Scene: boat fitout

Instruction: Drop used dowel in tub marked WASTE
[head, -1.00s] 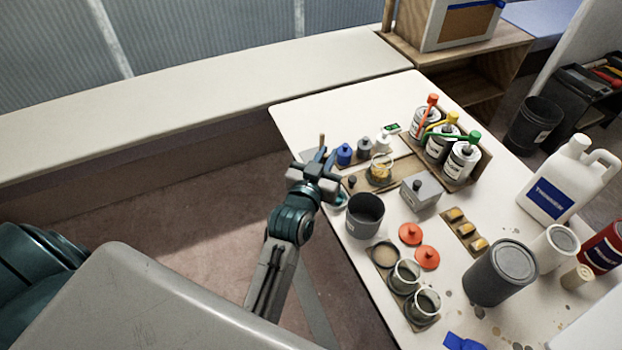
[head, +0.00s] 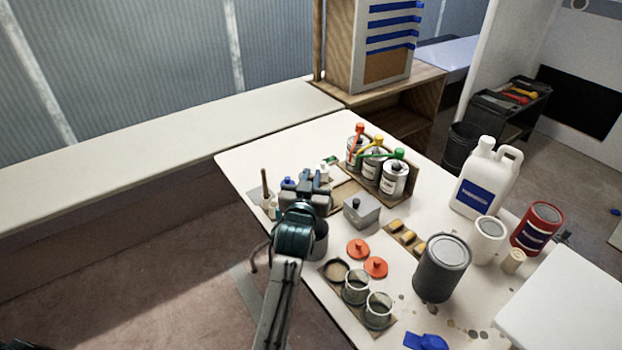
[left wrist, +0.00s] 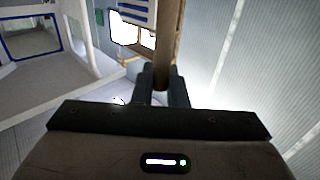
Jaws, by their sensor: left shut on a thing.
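My left gripper (head: 306,186) is over the left part of the table, above and behind the grey tub in the picture. In the left wrist view its fingers (left wrist: 161,84) are shut on a wooden dowel (left wrist: 167,42), which sticks out beyond them. In the head view I cannot make out the held dowel behind the gripper. The open grey tub (head: 321,240) stands on the table, mostly hidden by my left arm; no lettering on it can be read. My right gripper is not in view.
Another wooden stick (head: 265,184) stands upright left of the gripper. A grey box (head: 361,211), red lids (head: 375,267), glass jars (head: 379,309) and cans in a wooden rack (head: 393,180) crowd the table. A dark bin (head: 462,146) stands on the floor behind.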

